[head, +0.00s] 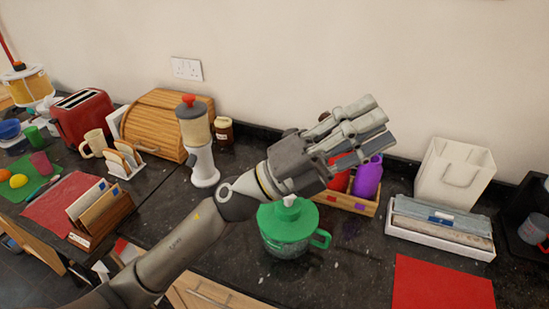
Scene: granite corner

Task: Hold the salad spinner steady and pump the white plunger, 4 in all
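The salad spinner stands upright on the dark granite counter, with a green lid (287,225), a clear bowl (283,250) and a green handle (321,239) on its right. Its white plunger (289,201) shows at the lid's centre, partly hidden by my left gripper. My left gripper (362,128) is above and behind the spinner in the picture, its fingers pointing right, apart from the handle. The fingers look close together, but their gap is not clear. Nothing shows held in them. My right gripper is out of view.
A wooden crate (350,202) with red and purple bottles stands behind the spinner. A white tray (440,241) and red mat (440,285) are to the right.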

